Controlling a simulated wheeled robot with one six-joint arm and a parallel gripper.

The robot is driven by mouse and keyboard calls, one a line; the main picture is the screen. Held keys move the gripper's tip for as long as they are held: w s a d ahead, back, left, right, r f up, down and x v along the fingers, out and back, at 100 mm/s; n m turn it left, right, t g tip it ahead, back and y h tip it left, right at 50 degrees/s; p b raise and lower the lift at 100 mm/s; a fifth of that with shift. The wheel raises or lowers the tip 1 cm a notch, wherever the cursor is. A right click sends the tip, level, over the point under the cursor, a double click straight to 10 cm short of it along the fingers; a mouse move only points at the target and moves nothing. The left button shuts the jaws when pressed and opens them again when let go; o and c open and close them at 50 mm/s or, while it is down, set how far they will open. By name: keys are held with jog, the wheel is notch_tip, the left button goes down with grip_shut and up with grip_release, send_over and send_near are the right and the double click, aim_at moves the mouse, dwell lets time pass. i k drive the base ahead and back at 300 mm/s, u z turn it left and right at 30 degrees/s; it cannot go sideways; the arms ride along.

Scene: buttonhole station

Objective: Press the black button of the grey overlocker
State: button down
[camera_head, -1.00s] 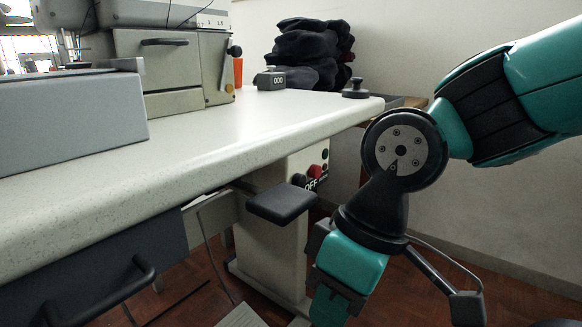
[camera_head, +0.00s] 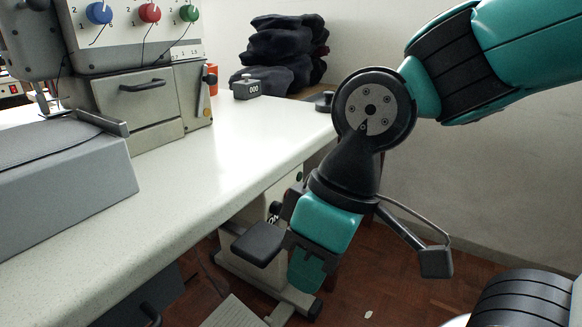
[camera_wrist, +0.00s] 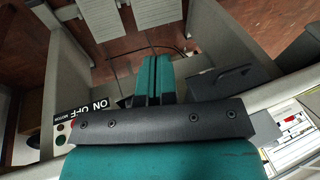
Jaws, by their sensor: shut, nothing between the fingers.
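The grey overlocker (camera_head: 140,100) stands on the white table at the upper left of the head view, with blue, red and green dials on its front. Below the tabletop is a switch box. A dark round knob (camera_head: 275,209) on it shows just left of my arm, and the rest is mostly hidden. In the wrist view an ON/OFF label (camera_wrist: 88,107) and small round buttons (camera_wrist: 60,133) show at the left, partly cut by the gripper body. My gripper (camera_head: 305,275) is shut and empty, pointing down below table height. Its teal fingers (camera_wrist: 153,78) touch nothing visible.
The white table (camera_head: 230,140) has its edge left of my arm. A dark padded lever (camera_head: 258,243) sticks out under it, close to my gripper. A grey box (camera_head: 60,170) stands at the left, and dark folded cloth (camera_head: 285,50) at the back. Floor at right is open.

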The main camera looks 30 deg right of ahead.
aim_at(275, 209)
jog(key=z, duration=1)
jog(key=k, duration=0.4)
jog(key=u, duration=0.25)
